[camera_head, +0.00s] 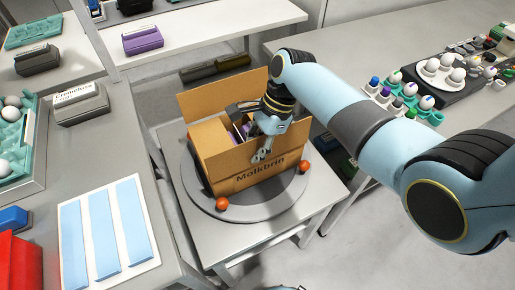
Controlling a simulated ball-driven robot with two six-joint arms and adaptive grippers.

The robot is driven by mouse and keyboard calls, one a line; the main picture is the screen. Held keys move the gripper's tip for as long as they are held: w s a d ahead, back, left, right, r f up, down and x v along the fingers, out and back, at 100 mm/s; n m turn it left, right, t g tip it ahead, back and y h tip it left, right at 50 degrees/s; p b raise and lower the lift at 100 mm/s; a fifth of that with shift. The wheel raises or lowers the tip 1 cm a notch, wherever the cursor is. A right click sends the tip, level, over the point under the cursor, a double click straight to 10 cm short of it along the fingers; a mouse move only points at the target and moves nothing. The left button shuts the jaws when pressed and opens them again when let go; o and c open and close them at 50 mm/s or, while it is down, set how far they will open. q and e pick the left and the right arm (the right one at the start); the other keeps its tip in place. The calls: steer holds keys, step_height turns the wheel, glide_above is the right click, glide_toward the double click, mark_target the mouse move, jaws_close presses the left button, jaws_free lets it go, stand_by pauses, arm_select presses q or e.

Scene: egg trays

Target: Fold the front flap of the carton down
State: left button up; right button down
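The brown cardboard carton (228,181) stands on a grey round turntable in the middle of the camera_head view, with "Malkbrin" printed on its front. Its back flap (208,100) stands up. A front panel, which looks like the front flap (226,160), is at the near side; I cannot tell its exact fold angle. My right gripper (262,155) reaches over from the right, with its fingers pointing down at the outside of this panel. Whether it touches the panel, and how far the fingers are apart, is unclear. Purple and dark contents show partly inside the carton.
The turntable (190,190) carries orange balls (221,203) (304,166) near its rim. A left bench holds a white board with blue strips (103,235), a red bin (18,262) and an egg tray. A right bench holds teal egg holders (431,117) and a black tray.

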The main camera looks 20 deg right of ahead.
steer(key=shift+w+g, duration=0.35)
steer(key=shift+g, duration=0.05)
steer(key=shift+w+f+g+b, duration=0.15)
steer(key=shift+w+g+b, duration=0.1)
steer(key=shift+g+b, duration=0.4)
steer(key=shift+w+m+g+b, duration=0.4)
steer(key=shift+g+b, duration=0.65)
steer(key=shift+b, duration=0.45)
steer(key=c, duration=1.5)
jaws_free()
steer(key=shift+c, duration=0.2)
steer(key=shift+w, duration=0.1)
steer(key=v, duration=1.1)
steer(key=shift+r, duration=0.4)
steer(key=shift+w, duration=0.15)
steer(key=shift+c, duration=0.2)
